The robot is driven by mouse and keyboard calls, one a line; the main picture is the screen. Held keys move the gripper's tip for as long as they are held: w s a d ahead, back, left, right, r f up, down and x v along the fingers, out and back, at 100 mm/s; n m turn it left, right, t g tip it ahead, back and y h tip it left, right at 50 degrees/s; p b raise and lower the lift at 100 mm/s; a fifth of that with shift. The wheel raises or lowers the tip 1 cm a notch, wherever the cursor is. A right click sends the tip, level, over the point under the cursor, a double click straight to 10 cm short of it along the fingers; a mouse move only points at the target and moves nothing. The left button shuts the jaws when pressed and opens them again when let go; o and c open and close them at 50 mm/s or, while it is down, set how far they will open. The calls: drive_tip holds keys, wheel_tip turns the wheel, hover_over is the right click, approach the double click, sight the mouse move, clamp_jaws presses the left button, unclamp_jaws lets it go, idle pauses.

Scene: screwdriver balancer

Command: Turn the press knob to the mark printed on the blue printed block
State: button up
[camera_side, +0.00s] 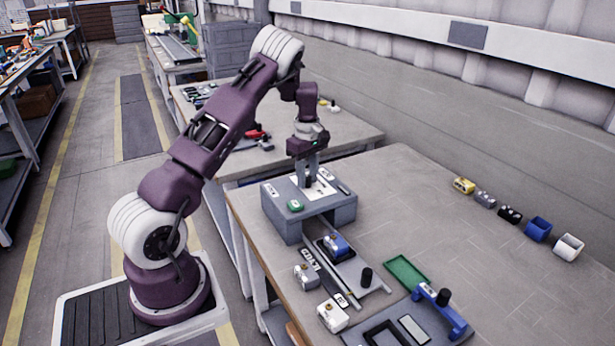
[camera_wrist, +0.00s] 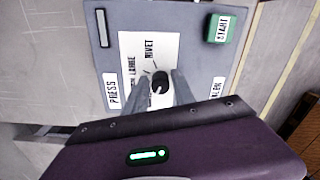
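The press knob (camera_wrist: 160,82) is small, round and black with a pale pointer line, on a white dial sheet (camera_wrist: 133,60) printed LARGE and RIVET. My gripper (camera_wrist: 162,76) points down at the grey press box (camera_side: 340,208), one finger on each side of the knob. I cannot tell whether the fingers touch it. In the side view, my gripper (camera_side: 308,182) hides much of the knob. The blue printed block (camera_side: 336,243) appears to sit on a grey fixture in front of the box. Its print is too small to read.
A green START button (camera_wrist: 221,28) and a dark slot (camera_wrist: 102,28) flank the dial sheet. White-and-grey blocks (camera_side: 332,316), a green tray (camera_side: 406,272) and a blue bracket (camera_side: 440,310) stand nearer the front. Several small items line the bench's far right; the middle is clear.

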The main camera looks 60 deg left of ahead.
clamp_jaws()
drive_tip(key=m, duration=0.4)
drive_tip(key=shift+m, duration=0.4)
drive_tip(key=shift+s+m, duration=0.1)
drive_tip(key=shift+m, duration=1.9)
drive_tip(key=shift+o, duration=2.2)
unclamp_jaws()
